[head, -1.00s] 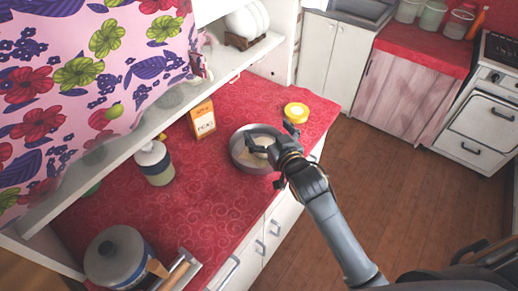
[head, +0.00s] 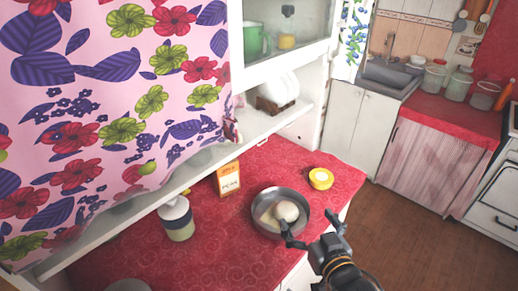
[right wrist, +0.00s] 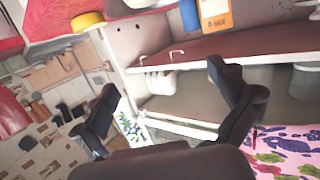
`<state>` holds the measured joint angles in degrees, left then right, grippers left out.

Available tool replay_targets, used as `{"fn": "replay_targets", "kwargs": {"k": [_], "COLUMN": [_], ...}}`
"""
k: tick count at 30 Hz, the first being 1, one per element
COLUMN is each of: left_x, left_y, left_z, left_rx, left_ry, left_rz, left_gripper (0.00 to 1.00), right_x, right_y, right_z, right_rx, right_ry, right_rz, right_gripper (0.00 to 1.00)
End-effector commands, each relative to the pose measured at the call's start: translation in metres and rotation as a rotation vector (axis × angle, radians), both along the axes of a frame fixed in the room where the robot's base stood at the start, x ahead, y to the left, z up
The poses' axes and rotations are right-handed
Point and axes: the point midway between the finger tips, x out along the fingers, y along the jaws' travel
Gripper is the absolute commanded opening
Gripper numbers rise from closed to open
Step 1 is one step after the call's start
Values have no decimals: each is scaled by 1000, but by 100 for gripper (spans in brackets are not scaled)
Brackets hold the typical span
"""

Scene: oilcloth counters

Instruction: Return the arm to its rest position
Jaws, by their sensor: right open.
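My right gripper (head: 311,229) is at the lower middle of the head view, with its arm coming from the bottom edge. Its two dark fingers are spread apart with nothing between them. It is at the near right side of a metal pan (head: 304,224), and its left fingertip overlaps the pan's rim in the picture; I cannot tell whether they touch. In the right wrist view the open fingers (right wrist: 162,77) also frame empty space. My left gripper is not in view.
The wooden floor (head: 400,225) is clear at right.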

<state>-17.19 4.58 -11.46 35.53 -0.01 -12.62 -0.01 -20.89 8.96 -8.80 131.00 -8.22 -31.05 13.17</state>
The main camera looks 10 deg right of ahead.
Motion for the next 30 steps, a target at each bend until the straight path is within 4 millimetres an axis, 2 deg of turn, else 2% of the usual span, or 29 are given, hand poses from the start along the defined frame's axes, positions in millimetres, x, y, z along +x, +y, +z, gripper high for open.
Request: {"fn": "replay_targets", "kwargs": {"k": [4,8,11,15,21,26,30], "left_x": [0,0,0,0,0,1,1], "left_y": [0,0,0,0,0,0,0], "left_z": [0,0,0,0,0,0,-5], "left_rx": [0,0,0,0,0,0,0], "left_ry": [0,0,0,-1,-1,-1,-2], "left_rz": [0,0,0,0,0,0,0], "left_gripper": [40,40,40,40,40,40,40], "right_x": [-3,-21,-49,-98,-160,-207,-199], "right_y": [-1,-6,-12,-17,-20,-21,-20], "right_z": [-6,-32,-64,-101,-129,-139,-181], "right_rx": [-4,-28,-58,-102,-146,-173,-178], "right_ry": [29,167,347,599,865,1046,1070], "right_rz": [-5,-21,-33,-29,2,36,40], "right_gripper": [97,97,97,97,97,97,97]}}
